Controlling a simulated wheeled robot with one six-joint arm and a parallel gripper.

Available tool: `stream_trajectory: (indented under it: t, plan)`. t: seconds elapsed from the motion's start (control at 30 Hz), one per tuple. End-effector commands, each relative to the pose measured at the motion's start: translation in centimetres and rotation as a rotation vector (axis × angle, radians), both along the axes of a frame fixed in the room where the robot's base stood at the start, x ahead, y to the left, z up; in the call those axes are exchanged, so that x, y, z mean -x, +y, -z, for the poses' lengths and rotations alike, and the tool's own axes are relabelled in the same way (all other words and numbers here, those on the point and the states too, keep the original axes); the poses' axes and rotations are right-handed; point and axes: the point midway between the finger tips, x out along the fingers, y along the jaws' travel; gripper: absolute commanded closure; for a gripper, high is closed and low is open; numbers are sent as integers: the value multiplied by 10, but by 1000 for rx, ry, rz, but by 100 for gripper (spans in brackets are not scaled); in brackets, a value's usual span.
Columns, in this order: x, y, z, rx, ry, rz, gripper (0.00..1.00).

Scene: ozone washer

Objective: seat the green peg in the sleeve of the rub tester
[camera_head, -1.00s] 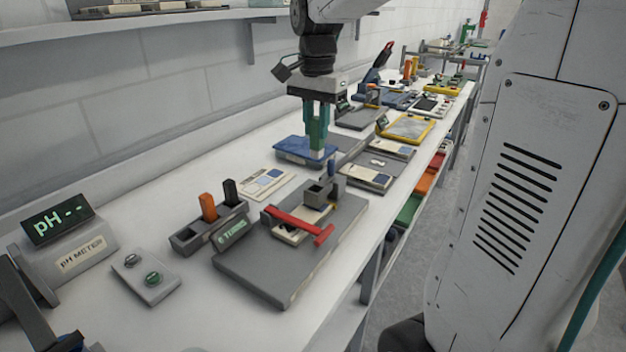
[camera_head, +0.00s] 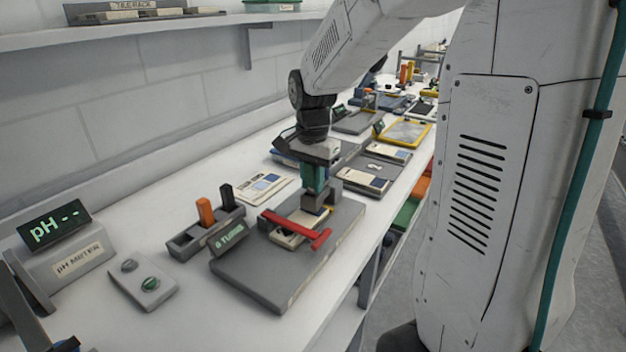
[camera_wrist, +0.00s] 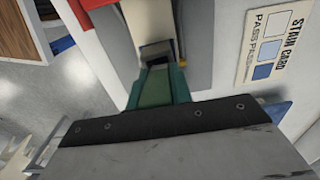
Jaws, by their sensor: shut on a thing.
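The rub tester (camera_head: 285,277) is a grey base plate on the bench with a red T-shaped handle (camera_head: 300,230) and a small grey square sleeve (camera_head: 315,199). My gripper (camera_head: 314,186) points down directly over the sleeve, its teal fingertips at about the sleeve's top. It is shut on the green peg (camera_wrist: 155,88), which shows between the fingers in the wrist view. The sleeve's dark opening (camera_wrist: 156,52) lies right at the fingertips there. How deep the peg's lower end is in the sleeve is hidden.
A grey holder (camera_head: 185,245) with an orange and a dark upright piece stands left of the tester, beside a TURNS display (camera_head: 229,235). A stain card (camera_head: 262,188) lies behind. A pH meter (camera_head: 60,245) is at front left. The bench between is partly clear.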

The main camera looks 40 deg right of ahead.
Motion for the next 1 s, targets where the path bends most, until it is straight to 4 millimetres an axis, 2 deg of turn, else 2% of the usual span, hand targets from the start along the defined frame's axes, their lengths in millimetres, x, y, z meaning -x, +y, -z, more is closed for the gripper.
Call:
stream_trajectory:
  t: [0.03, 0.1, 0.37, 0.47, 0.57, 0.8, 1.0]
  plan:
    - [3, 0, 5, -2, 13, 0, 70]
    - [3, 0, 5, -2, 13, 0, 57]
    - [3, 1, 3, -1, 10, 0, 57]
    - [2, 0, -3, 0, 7, -1, 57]
    - [1, 0, -18, 0, 3, -1, 57]
    - [1, 1, -70, 0, 1, -1, 57]
    - [1, 0, -104, 0, 2, -1, 57]
